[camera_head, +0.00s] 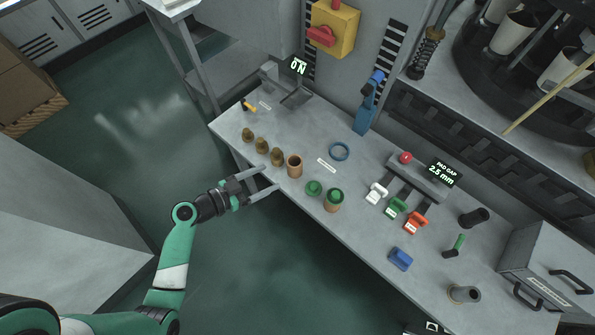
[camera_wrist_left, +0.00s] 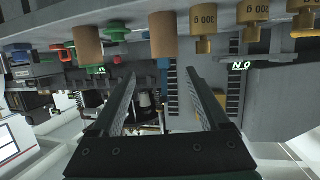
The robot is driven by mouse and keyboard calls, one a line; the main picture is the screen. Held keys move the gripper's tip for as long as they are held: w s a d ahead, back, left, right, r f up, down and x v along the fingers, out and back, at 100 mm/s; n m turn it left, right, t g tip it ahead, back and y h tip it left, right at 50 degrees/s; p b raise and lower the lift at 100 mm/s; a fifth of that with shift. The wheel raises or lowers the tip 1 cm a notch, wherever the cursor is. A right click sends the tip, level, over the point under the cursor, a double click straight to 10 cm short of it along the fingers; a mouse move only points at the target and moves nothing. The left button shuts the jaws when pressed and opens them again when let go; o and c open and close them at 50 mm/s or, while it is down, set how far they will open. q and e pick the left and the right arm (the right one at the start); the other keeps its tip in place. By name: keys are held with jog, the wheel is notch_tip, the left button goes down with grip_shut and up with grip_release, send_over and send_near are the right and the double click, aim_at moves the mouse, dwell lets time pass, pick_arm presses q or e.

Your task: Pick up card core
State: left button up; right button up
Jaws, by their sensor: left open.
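A brown card core (camera_head: 294,165) stands upright near the front edge of the bench in the head view. It also shows as a tan tube at the top of the left wrist view (camera_wrist_left: 163,37). A second tan tube (camera_wrist_left: 87,45) is further left there; in the head view a green piece (camera_head: 334,195) sits on top of it. My left gripper (camera_head: 270,180) is open and empty at the front edge, its fingers pointing toward the core. The fingertips look close to the core but apart from it. My right gripper is not in view.
Three brass weights (camera_head: 262,145) stand left of the core, close to the fingers. A green disc-like piece (camera_head: 313,188) lies right of it. White, green and orange handled blocks (camera_head: 397,206) are further right on the bench (camera_head: 300,120).

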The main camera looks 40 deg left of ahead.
aim_at(288, 165)
pick_arm(q)
jog(key=x, duration=0.4)
jog(key=b+x, duration=0.1)
jog(key=x, duration=0.2)
jog(key=shift+a, duration=0.4)
jog(key=b+x, duration=0.1)
jog(key=x, duration=0.4)
jog(key=shift+w, duration=0.2)
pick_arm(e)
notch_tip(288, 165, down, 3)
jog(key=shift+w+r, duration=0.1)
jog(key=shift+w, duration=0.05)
pick_arm(q)
jog(key=shift+s, duration=0.1)
